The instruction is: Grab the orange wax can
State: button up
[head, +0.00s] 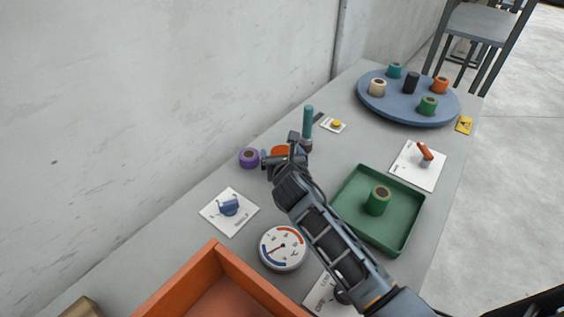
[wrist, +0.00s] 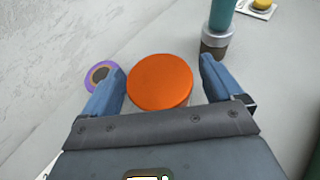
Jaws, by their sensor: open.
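The orange wax can (wrist: 160,80) shows in the wrist view as a round orange top, with a narrow strip of its side visible below. It lies between the two blue fingers of my open gripper (wrist: 162,72), with a gap to the right finger and little or none visible to the left one. In the head view only a small orange part of the can (head: 280,150) shows behind my gripper (head: 284,160). How far the fingers reach down its sides cannot be told.
A purple roll (wrist: 100,74) stands close outside the left finger. A teal-handled tool (wrist: 218,30) stands beyond the right finger. A green tray (head: 345,215) with a green roll (head: 378,203) is right of my arm. A blue turntable (head: 400,112) holds several rolls. The wall runs along the left.

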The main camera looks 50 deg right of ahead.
jog(key=c, duration=1.2)
jog(key=shift+o, duration=0.2)
jog(key=shift+r, duration=0.1)
